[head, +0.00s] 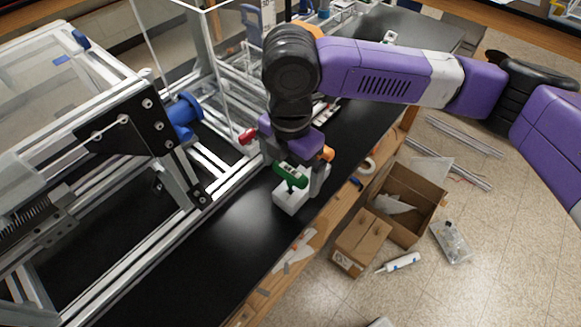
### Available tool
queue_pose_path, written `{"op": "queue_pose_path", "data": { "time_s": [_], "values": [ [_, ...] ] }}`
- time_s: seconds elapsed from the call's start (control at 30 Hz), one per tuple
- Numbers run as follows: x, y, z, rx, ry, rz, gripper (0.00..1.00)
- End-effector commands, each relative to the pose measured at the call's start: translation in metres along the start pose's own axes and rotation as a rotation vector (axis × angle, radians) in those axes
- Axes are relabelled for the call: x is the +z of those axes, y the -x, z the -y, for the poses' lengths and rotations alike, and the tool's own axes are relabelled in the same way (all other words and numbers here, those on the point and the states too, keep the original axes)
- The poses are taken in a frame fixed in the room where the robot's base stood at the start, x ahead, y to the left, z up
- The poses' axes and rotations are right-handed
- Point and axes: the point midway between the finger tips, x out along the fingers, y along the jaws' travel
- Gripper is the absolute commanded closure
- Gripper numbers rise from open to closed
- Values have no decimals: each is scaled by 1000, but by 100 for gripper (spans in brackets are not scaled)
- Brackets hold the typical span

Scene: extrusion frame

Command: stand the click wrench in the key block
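My gripper (297,172) points down at the bench's right edge, over a white block (291,201) that looks to be the key block. A green handle-like piece (290,177) with a dark lower part shows at the gripper, just above the block's top. I take it for the click wrench but cannot be sure. I cannot tell whether its lower end is inside the block or only above it. A grey finger shows to its right, beside the block; the other is not clear, so the grip cannot be made out.
An aluminium extrusion frame (172,165) with clear panels stands close on the left, with a blue round part (184,112) on it. A red piece (248,136) lies left of my gripper. The black bench top (215,250) is clear in front. Cardboard boxes (405,205) stand on the floor.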

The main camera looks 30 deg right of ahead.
Motion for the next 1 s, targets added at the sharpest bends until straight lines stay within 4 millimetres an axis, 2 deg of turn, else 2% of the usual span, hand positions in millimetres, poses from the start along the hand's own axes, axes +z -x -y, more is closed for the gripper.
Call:
{"op": "queue_pose_path", "data": {
  "time_s": [0.27,0.7,0.83,1.0],
  "values": [
    [0,4,0,1,0,1,0],
    [0,67,0,1,1,0,0],
    [0,76,0,0,0,1,0],
    [0,78,0,-1,0,0,0]
  ]
}}
